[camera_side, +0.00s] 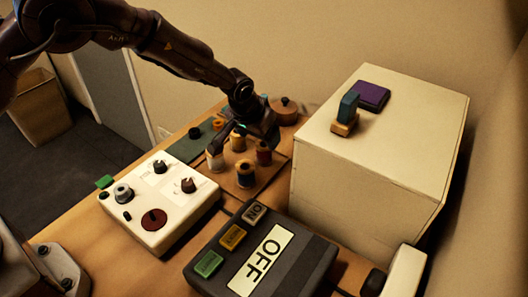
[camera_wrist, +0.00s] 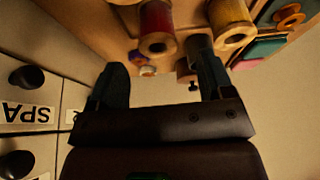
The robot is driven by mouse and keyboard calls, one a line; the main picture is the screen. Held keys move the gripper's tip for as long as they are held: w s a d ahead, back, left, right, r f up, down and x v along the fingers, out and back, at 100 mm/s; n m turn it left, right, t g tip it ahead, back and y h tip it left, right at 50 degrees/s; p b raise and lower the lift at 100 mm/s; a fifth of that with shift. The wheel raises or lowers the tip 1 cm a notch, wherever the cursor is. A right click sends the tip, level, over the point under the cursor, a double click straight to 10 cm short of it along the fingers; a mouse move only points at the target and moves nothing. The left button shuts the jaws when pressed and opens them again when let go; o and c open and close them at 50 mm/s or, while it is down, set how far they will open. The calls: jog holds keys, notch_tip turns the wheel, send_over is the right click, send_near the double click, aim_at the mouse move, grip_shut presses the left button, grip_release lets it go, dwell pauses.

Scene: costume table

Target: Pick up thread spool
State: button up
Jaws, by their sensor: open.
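Several thread spools stand on a wooden board (camera_side: 226,183) in the side view. They include a red one (camera_side: 264,154), a dark one with a tan end (camera_side: 245,174) and a pale one (camera_side: 215,161). My gripper (camera_side: 238,135) is over the back of this group, pointing down and hiding part of it. In the wrist view the red spool (camera_wrist: 157,24) and a yellow spool (camera_wrist: 230,20) are at the top, beyond the fingertips. A dark spool (camera_wrist: 198,46) is close by the right finger; I cannot tell whether they touch. My gripper (camera_wrist: 161,66) is open, with nothing visibly held.
A large cream box (camera_side: 365,160) stands right of the board, with a purple block (camera_side: 371,95) and a stamp-like block (camera_side: 347,112) on top. A white control panel (camera_side: 160,196) is left, and a dark OFF/ON box (camera_side: 318,262) is in front. Drawers (camera_wrist: 38,112) show in the wrist view.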

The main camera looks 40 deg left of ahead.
aim_at(265, 149)
jog(key=shift+x, duration=3.55)
jog(key=shift+s, duration=0.15)
jog(key=c, duration=1)
